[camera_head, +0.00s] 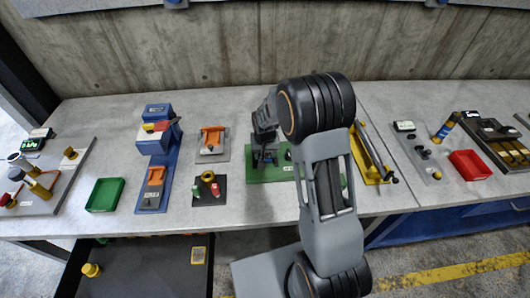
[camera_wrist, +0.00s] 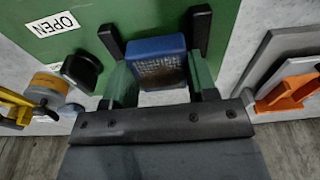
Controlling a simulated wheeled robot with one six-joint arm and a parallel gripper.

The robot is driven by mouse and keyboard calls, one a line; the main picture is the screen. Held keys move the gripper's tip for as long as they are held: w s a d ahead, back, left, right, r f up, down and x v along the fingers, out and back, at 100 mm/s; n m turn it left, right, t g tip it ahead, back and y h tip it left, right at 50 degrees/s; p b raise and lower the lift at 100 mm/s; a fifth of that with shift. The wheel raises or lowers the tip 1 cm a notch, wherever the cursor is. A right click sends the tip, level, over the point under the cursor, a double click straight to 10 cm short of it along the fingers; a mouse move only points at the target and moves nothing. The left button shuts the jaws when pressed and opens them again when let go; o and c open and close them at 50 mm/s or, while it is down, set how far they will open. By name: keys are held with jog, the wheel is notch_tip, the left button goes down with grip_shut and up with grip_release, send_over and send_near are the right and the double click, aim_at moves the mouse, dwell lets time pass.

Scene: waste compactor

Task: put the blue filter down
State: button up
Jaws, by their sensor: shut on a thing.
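The blue filter (camera_wrist: 158,62) is a small block with a grey mesh-like face, between my gripper's two dark fingers in the wrist view. My gripper (camera_wrist: 156,42) is shut on it. In the head view my gripper (camera_head: 265,158) is low over the green board (camera_head: 257,177), and my arm hides part of that board. The green board also fills the upper left of the wrist view (camera_wrist: 70,42). Green upright pieces flank the filter. I cannot tell whether the filter touches the board or these pieces.
An "OPEN" label (camera_wrist: 52,24) and a black knob (camera_wrist: 82,70) are left of my gripper. A grey plate with an orange part (camera_wrist: 285,92) is at right. A green tray (camera_head: 105,195) and a red tray (camera_head: 469,165) stand farther off on the bench.

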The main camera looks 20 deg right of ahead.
aim_at(266, 159)
jog(key=shift+f, duration=0.1)
jog(key=shift+f+b, duration=0.3)
jog(key=shift+b, duration=0.1)
jog(key=shift+s+f, duration=0.2)
jog(key=shift+f, duration=0.05)
jog(key=o, duration=0.8)
jog(key=shift+s+f, duration=0.1)
jog(key=shift+o, duration=0.7)
notch_tip(266, 159, up, 14)
jog(key=s, duration=0.1)
jog(key=shift+s+a, duration=0.15)
jog(key=shift+s, duration=0.15)
jog(key=s+r+n+t, duration=0.1)
jog(key=s+r, duration=0.2)
jog(key=s, duration=0.6)
jog(key=s+r+n+t, duration=0.1)
jog(key=s+r+t, duration=0.1)
jog(key=s, duration=0.7)
jog(key=shift+d+v, duration=0.2)
jog(key=shift+v, duration=0.75)
